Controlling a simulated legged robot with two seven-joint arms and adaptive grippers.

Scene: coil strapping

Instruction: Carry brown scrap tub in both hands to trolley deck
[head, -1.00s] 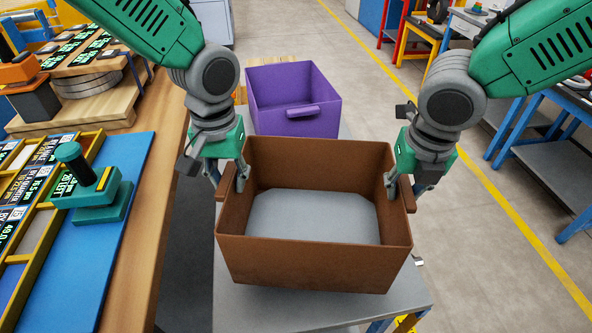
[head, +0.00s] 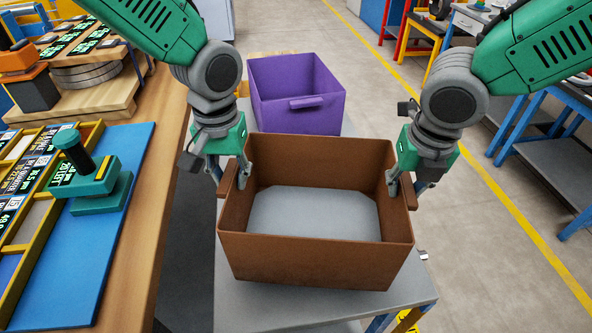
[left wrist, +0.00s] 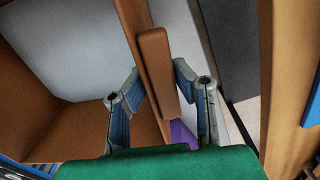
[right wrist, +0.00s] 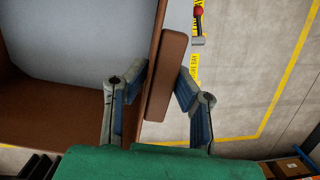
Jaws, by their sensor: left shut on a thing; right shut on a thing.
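The brown scrap tub (head: 315,262) is upright and level in the middle of the head view, with a pale grey floor inside and nothing in it. My left gripper (head: 231,173) is shut on its left wall and handle, one finger inside and one outside. The left wrist view shows this handle (left wrist: 155,75) between the fingers. My right gripper (head: 406,183) is shut on the right wall the same way, around the right handle (right wrist: 167,75). The grey trolley deck (head: 270,312) lies beneath the tub. Whether the tub's underside touches it is hidden.
A purple tub (head: 297,112) stands just behind the brown one. A wooden workbench (head: 150,225) with a blue mat (head: 95,250) runs close along the left. Clear floor (head: 490,270) lies on the right, with a yellow line and blue-legged benches beyond.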

